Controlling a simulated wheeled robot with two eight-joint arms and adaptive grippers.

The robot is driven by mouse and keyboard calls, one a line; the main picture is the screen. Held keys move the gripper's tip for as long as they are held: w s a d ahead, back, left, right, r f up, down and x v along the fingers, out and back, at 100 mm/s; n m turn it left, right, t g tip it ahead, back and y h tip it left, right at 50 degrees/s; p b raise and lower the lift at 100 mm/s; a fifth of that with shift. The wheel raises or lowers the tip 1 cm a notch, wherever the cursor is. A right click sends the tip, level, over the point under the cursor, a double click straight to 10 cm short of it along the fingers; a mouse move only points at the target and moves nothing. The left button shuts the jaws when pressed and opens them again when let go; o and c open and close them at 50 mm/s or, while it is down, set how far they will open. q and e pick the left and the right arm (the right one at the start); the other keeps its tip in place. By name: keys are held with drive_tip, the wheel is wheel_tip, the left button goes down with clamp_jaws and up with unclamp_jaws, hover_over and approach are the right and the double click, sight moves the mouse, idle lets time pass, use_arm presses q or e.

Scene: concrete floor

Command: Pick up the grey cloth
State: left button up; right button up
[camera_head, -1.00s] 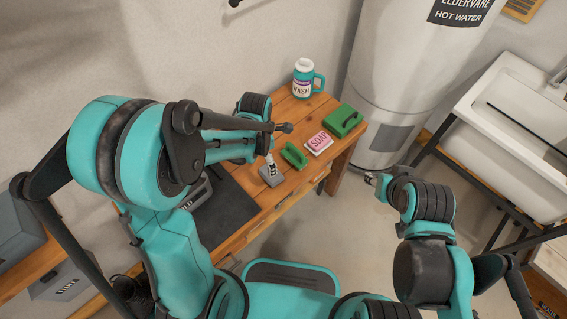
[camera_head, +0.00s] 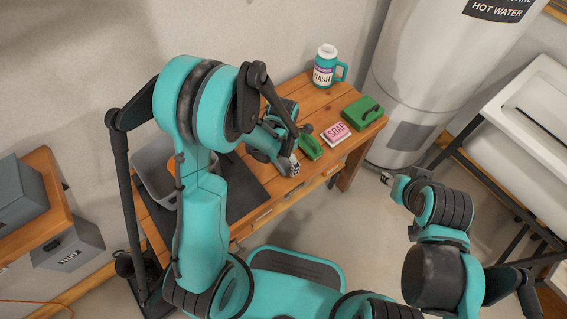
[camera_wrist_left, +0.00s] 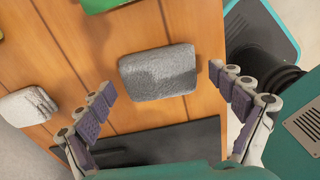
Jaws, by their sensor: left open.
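The grey cloth (camera_wrist_left: 158,73) is a folded, rounded block lying flat on the wooden table (camera_wrist_left: 215,30), as the left wrist view shows. In the head view I cannot make it out behind my left gripper (camera_head: 292,168). My left gripper is open and empty above the table. In the left wrist view its two fingers (camera_wrist_left: 160,82) stand on either side of the cloth, apart from it. My right gripper (camera_head: 386,178) is off to the right, over the floor beside the table; its jaws are too small to judge.
A dark mat (camera_head: 255,192) lies nearby. A green brush (camera_head: 311,148), a pink soap box (camera_head: 336,133), a green handled block (camera_head: 363,113) and a wash jug (camera_head: 325,70) stand farther back. A whitish lump (camera_wrist_left: 28,106) is left in the wrist view. A grey bin (camera_head: 146,165) is at left.

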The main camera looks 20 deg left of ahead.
sight(286, 162)
use_arm(q)
drive_tip(key=shift+r, duration=0.1)
drive_tip(key=c, duration=1.1)
drive_tip(key=shift+c, duration=0.2)
drive_tip(key=shift+r+p, duration=0.35)
drive_tip(key=shift+r, duration=0.2)
drive_tip(key=r+p, duration=0.1)
drive_tip(key=r, duration=0.1)
drive_tip(key=d+r+p, duration=0.1)
drive_tip(key=r, duration=0.1)
drive_tip(key=shift+s, duration=0.2)
drive_tip(key=s+d+r+p, duration=0.3)
drive_tip(key=d+r, duration=0.3)
drive_tip(key=d, duration=0.3)
drive_tip(key=shift+s+d, duration=0.35)
drive_tip(key=shift+s, duration=0.3)
